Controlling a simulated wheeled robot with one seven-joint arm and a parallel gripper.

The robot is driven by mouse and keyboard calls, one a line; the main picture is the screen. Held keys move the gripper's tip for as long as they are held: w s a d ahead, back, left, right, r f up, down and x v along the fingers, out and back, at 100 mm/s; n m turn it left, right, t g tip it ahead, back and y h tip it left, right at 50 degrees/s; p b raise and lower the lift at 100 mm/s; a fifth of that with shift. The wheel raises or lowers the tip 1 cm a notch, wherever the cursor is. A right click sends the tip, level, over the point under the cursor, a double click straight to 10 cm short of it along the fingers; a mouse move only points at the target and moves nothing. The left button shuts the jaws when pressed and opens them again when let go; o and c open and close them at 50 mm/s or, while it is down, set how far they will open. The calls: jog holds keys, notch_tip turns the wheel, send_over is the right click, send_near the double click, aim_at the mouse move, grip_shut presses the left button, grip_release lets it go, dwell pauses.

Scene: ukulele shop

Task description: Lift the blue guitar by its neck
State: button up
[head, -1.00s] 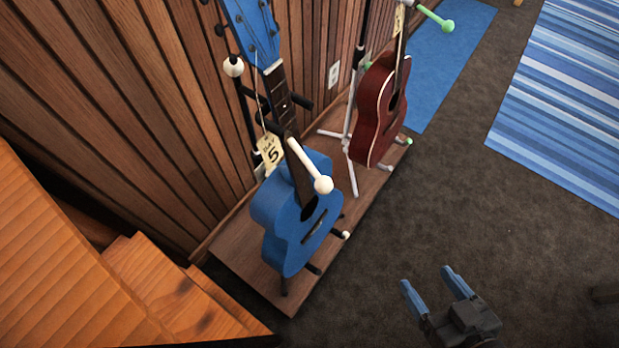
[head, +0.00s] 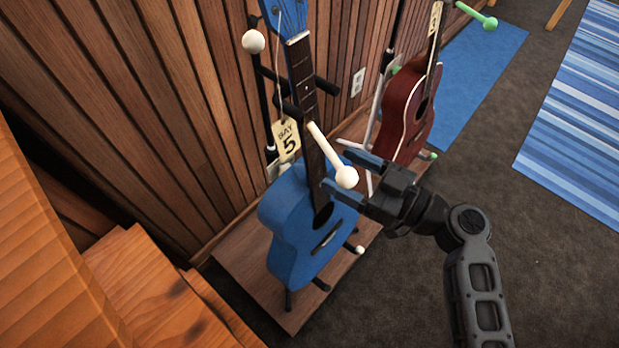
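The blue guitar (head: 292,242) stands upright on a black stand, leaning back toward the slatted wall. Its dark neck (head: 303,85) rises to a blue headstock cut off by the top edge. A yellow tag reading "BAY 5" (head: 286,140) hangs beside the neck on a cord. My gripper (head: 335,172) is open, with two blue fingers pointing left at the lower neck, near the top of the body. A white-knobbed peg (head: 346,177) of the stand crosses in front, between the fingertips in the picture. I cannot tell whether the fingers touch anything.
A red-brown guitar (head: 408,108) stands on a light stand with green knobs, behind my gripper. Both stands are on a low wooden platform (head: 240,272). Wooden furniture (head: 150,285) fills the lower left. The dark carpet at right is clear, with a blue striped rug (head: 580,120).

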aim_at(318, 159)
jog(key=x, duration=0.6)
jog(key=shift+a+p, duration=0.3)
jog(key=shift+a, duration=0.1)
grip_shut()
dwell(0.4)
jog(key=shift+r, duration=0.2)
